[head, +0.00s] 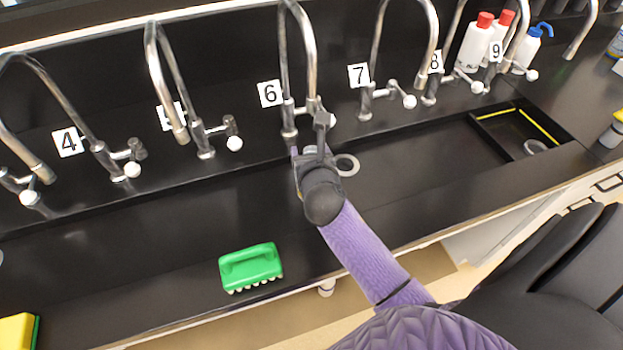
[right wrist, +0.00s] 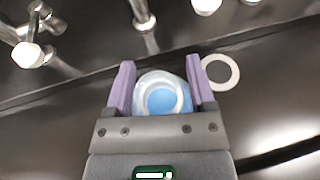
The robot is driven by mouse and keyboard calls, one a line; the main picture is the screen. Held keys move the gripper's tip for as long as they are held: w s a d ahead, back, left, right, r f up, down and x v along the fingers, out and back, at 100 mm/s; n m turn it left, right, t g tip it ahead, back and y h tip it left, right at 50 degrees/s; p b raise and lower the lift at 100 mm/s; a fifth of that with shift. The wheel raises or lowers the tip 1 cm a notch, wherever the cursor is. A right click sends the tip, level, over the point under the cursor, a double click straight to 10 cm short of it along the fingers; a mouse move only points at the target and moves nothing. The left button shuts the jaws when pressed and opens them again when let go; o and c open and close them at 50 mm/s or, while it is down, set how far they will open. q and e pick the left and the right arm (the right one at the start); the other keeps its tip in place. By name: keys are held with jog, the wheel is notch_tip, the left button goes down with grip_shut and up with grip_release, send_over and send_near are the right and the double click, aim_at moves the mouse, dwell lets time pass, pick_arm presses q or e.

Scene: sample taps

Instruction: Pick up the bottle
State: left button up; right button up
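The bottle (right wrist: 163,93) is a pale, translucent round thing with blue inside, seen from above in the right wrist view. It stands between the two purple fingers of my right gripper (right wrist: 162,85), which lie against both its sides with no gap showing. In the head view my right gripper (head: 309,158) is over the black sink counter below tap 6 and hides most of the bottle. My left gripper is not in view.
A pale ring (head: 347,165) lies just right of the gripper. Taps line the back, with tap 6 (head: 288,110) closest. A green brush (head: 251,267) lies front left. Several bottles with red caps (head: 474,42) or a blue top (head: 527,50) stand back right.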

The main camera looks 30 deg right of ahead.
grip_shut()
dwell(1.1)
